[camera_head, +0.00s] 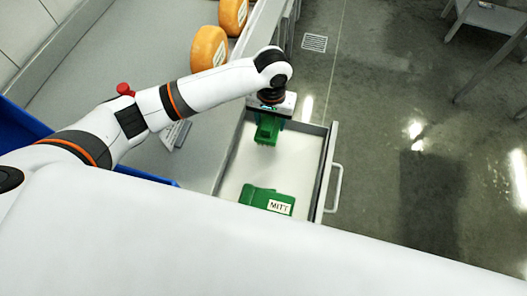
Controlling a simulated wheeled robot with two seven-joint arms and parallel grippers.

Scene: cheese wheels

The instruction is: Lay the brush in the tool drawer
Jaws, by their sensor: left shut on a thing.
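My left gripper (270,112) is over the far end of the open tool drawer (235,181). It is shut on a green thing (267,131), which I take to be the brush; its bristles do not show. The green piece hangs below the jaws, over the pale drawer floor. I cannot tell whether it touches the floor. The drawer is pulled out to the right of the counter. My right gripper is not in view.
A green mitt (258,196) labelled MITT lies at the drawer's near end. The drawer floor between it and the gripper is bare. Orange cheese wheels (208,48) stand on the counter at the back. A grey item (178,134) and a red knob (124,89) are left of the drawer.

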